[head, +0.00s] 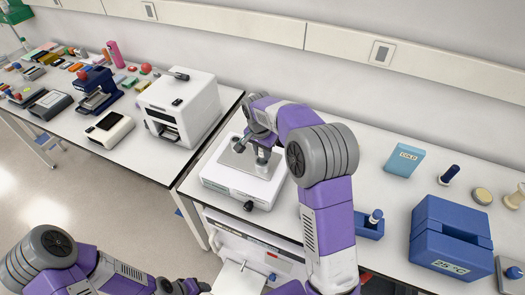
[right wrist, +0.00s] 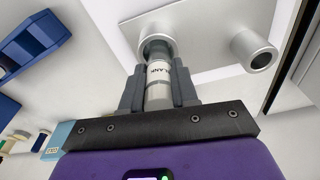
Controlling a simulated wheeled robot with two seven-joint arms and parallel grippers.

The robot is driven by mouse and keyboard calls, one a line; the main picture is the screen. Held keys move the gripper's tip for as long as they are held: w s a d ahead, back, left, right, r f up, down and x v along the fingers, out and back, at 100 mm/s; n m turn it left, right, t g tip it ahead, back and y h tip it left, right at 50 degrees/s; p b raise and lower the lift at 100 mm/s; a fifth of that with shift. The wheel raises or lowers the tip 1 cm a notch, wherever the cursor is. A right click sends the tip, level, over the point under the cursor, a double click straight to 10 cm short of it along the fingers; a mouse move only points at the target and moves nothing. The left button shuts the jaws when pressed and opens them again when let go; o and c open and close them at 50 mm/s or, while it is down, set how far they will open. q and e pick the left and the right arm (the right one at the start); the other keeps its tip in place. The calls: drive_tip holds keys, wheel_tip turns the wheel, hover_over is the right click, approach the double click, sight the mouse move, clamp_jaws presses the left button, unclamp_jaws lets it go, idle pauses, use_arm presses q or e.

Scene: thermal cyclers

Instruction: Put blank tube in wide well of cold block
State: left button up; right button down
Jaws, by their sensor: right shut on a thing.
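The blank tube (right wrist: 158,92), pale with a dark-lettered label, is between the fingers of my right gripper (right wrist: 158,92). Its far end meets the mouth of one metal well (right wrist: 157,46); I cannot tell how deep it sits. A second metal well (right wrist: 254,51) stands to the right on the same metal plate (right wrist: 205,20). In the head view this plate (head: 238,161) tops a white unit (head: 238,187), and my right gripper (head: 260,142) is over it, the tube mostly hidden. My left gripper (head: 183,287) is at the bottom edge, jaws unclear.
Right of my right arm stand a blue rack (head: 370,226), a blue card marked COLD (head: 404,159) and a blue 25 °C box (head: 450,240). A white machine (head: 182,107) stands on the left bench.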

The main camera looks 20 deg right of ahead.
drive_tip(key=shift+f, duration=0.1)
drive_tip(key=c, duration=0.9)
unclamp_jaws()
drive_tip(key=shift+o, duration=0.2)
drive_tip(key=shift+r, duration=0.5)
wheel_tip(320, 180, up, 11)
drive_tip(key=a+p, duration=0.1)
drive_tip(key=shift+s+r, duration=0.2)
drive_tip(key=shift+s, duration=0.25)
drive_tip(key=shift+a+p, duration=0.1)
drive_tip(key=shift+p, duration=0.2)
